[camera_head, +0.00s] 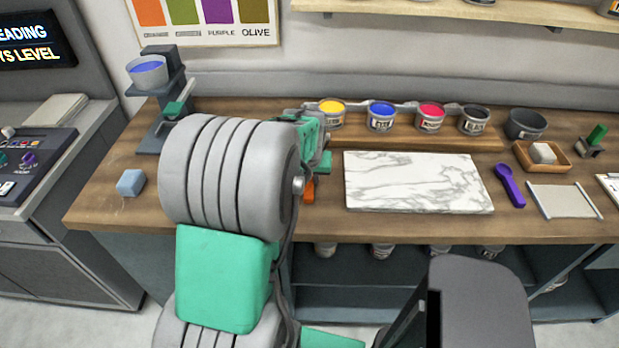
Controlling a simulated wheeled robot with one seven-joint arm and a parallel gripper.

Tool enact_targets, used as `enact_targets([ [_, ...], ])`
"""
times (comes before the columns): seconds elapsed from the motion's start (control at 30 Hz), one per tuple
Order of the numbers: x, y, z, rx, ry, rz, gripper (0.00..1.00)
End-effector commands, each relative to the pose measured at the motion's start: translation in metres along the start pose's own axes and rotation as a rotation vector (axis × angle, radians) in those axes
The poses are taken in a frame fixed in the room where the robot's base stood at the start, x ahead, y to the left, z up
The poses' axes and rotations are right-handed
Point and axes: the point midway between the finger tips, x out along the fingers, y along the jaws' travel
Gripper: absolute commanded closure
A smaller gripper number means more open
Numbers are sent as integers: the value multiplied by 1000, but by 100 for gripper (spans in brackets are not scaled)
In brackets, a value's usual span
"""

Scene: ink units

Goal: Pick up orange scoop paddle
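A small piece of an orange object (308,190), likely the orange scoop paddle, shows on the wooden worktop (400,229) just right of my large grey arm joint. Most of it is hidden behind my arm. The green and grey end of my arm, with my gripper (318,158), shows just above the orange piece and left of the marble slab. Its fingers are mostly hidden, so I cannot tell whether they are open or whether they touch the orange piece.
A purple scoop (510,186) lies right of the marble slab (418,182). Ink cans, yellow (331,114), blue (381,116), red (430,117) and dark (474,121), stand behind it. A blue block (131,183) sits at left. A wooden tray (524,158) stands at right.

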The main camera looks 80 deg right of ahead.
Motion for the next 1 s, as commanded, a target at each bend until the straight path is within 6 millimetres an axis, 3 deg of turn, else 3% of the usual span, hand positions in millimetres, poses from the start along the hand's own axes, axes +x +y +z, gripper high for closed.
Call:
enact_targets([
  [0.7, -5, 0, -3, 0, 3, 1, 100],
  [0.87, -28, 0, -13, 0, 7, 1, 100],
  [1.0, -67, 22, -9, 6, 10, 4, 100],
])
